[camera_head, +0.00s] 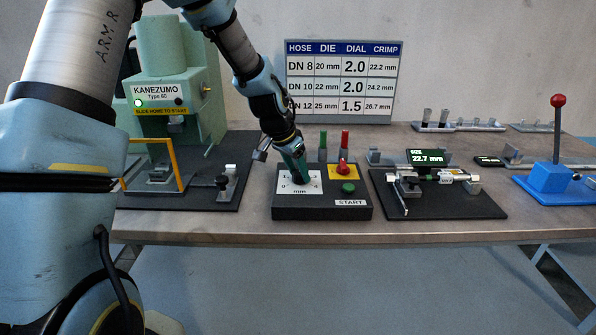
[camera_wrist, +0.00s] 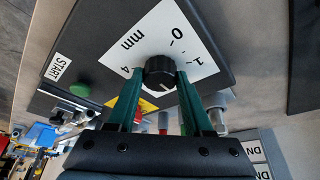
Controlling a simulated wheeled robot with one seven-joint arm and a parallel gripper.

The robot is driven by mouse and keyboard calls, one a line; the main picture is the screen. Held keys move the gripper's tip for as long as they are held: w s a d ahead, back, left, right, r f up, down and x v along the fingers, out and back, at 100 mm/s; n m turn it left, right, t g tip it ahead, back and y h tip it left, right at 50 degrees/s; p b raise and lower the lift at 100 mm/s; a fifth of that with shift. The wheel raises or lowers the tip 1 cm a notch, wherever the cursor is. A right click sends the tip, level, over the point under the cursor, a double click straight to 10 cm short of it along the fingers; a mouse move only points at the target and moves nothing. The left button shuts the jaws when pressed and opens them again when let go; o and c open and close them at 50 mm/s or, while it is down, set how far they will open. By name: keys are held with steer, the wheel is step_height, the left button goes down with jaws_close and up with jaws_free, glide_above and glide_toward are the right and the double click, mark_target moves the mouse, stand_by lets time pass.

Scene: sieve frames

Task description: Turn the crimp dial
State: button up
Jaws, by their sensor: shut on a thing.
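The crimp dial is a black knurled knob (camera_wrist: 158,66) on a white scale plate (camera_wrist: 158,37) marked in mm. My gripper (camera_head: 297,174) reaches down to it from above in the head view. In the wrist view its green fingers are shut on the knob, one on each side. A pale pointer line on the knob faces towards my palm, away from the 0. The 0, 1 and 4 marks show; the fingers hide the rest of the scale. The dial's dark control box (camera_head: 322,206) also carries a green START button (camera_head: 348,188).
A red knob on a yellow plate (camera_head: 343,168) sits right of the dial. Red and green upright pieces stand behind the box. The green press (camera_head: 172,75) is left, a gauge reading 22.7 mm (camera_head: 427,157) right. A wall chart (camera_head: 341,81) lists dial values 2.0, 2.0 and 1.5.

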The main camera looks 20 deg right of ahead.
jaws_close()
steer(key=shift+f+n+b, duration=0.1)
steer(key=shift+n+b, duration=0.2)
steer(key=shift+b, duration=0.05)
steer(key=shift+s+d+n+t+b, duration=0.15)
steer(key=shift+n+t+b, duration=0.25)
steer(key=shift+n+b, duration=0.4)
steer(key=shift+n+t+y+b, duration=0.5)
steer(key=shift+n+y, duration=0.2)
steer(key=shift+n, duration=1.1)
steer(key=o, duration=1)
jaws_free()
